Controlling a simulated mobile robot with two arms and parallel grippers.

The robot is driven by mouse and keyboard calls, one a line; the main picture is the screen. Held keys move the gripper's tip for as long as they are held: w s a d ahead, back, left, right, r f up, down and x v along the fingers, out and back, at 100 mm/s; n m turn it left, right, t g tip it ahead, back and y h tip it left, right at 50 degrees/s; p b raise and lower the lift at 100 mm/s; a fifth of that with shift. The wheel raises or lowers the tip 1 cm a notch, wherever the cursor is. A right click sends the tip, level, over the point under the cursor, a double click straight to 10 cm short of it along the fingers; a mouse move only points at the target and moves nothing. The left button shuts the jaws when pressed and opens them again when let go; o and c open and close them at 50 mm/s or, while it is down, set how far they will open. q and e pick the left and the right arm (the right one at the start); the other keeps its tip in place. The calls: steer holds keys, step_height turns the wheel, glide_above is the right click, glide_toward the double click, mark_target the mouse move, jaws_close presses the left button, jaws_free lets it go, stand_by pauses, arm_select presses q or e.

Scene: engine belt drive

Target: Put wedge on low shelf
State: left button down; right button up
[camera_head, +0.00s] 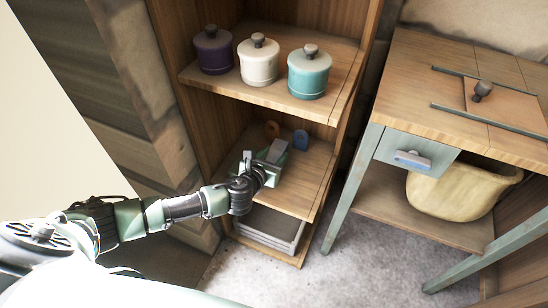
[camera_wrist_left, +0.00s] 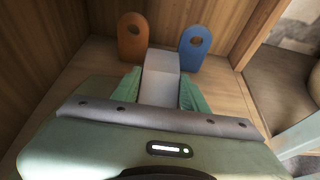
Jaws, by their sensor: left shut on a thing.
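My left gripper (camera_head: 264,163) is reaching into the cabinet, over the shelf (camera_head: 298,199) below the one with jars. Its green fingers (camera_wrist_left: 160,93) are shut on a light grey block, the wedge (camera_wrist_left: 161,72). The wedge also shows in the head view (camera_head: 278,149). It points toward the back of the shelf; I cannot tell whether it touches the board. An orange upright piece with a hole (camera_wrist_left: 132,40) and a blue one (camera_wrist_left: 194,42) stand just beyond it, at left and right. My right gripper is not in view.
The upper shelf (camera_head: 262,95) holds a purple jar (camera_head: 213,52), a white jar (camera_head: 258,60) and a teal jar (camera_head: 308,74). A grey crate (camera_head: 268,229) sits at the bottom. A table (camera_head: 465,90) with a drawer and a yellow basket (camera_head: 455,192) stands right. The shelf's front right is clear.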

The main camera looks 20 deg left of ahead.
arm_select(q)
steer(key=c, duration=0.8)
jaws_free()
steer(key=shift+o, duration=0.2)
